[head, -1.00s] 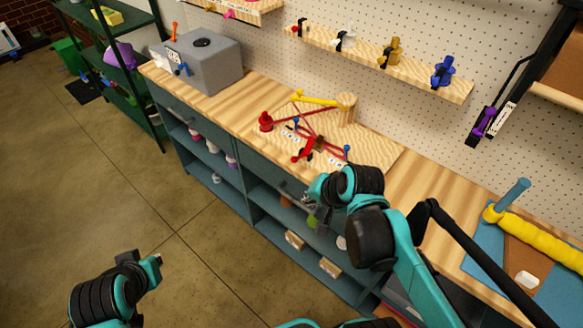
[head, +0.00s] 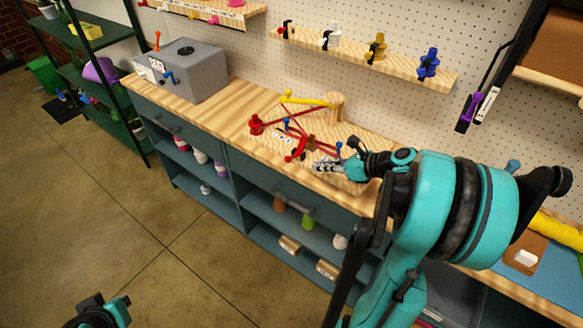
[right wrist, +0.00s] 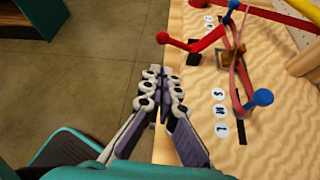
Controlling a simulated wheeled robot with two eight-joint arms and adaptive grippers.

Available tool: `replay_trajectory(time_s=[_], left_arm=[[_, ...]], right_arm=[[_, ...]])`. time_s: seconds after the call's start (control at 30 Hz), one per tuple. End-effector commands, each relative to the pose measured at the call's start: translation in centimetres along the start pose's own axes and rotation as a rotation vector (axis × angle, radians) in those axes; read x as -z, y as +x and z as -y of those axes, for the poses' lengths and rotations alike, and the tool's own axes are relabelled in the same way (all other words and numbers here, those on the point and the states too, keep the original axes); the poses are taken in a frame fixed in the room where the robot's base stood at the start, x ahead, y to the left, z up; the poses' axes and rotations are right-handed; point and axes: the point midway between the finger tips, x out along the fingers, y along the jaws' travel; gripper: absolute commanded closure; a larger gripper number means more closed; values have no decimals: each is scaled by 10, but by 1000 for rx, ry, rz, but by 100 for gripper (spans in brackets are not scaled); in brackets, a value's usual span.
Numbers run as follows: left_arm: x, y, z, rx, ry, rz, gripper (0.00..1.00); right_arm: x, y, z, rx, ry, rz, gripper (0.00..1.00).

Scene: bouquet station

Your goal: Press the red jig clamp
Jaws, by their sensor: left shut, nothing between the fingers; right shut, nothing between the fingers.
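The red jig clamp (head: 298,153) is a red lever with a ball end at the front edge of the wooden jig board. In the right wrist view its red ball and arm (right wrist: 178,43) lie at the top, beyond my fingertips, beside a black block. My right gripper (head: 318,166) is shut and empty, just to the right of the clamp and apart from it. In the right wrist view the right gripper (right wrist: 162,72) points toward the clamp over the bench's front edge. In the head view only part of my left arm shows at the bottom left; its fingers are out of view.
Blue-ended levers (right wrist: 260,98) stand close to the clamp on the jig. A red knob (head: 256,125) and a yellow bar (head: 303,100) sit further back. A grey box (head: 188,70) stands at the bench's left end. The bench top (head: 215,115) between is clear.

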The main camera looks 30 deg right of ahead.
Motion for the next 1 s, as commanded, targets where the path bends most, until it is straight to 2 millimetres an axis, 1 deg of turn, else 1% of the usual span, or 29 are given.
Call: replay_trajectory(time_s=[0.17, 0.27, 0.37, 0.6, 0.7, 0.83, 1.0], left_arm=[[0, 0, 0, 0, 0, 0, 100], [-1, 2, 0, 0, 0, 0, 100], [-4, 6, 0, 0, 0, 0, 100], [-14, 20, 0, 0, 0, 0, 100], [-17, 24, 0, 0, 0, 0, 100], [-20, 28, 0, 0, 0, 0, 100], [-21, 29, 0, 0, 0, 0, 100]], right_arm=[[0, 1, 0, 0, -3, -2, 100], [0, 6, -1, -2, -4, -2, 100], [2, 18, -1, -3, -6, -3, 100], [2, 62, -1, -3, -7, -3, 100], [2, 78, -1, -3, -7, -3, 100], [1, 93, 0, -1, -5, -2, 100], [0, 101, -1, -1, -5, -3, 100]])
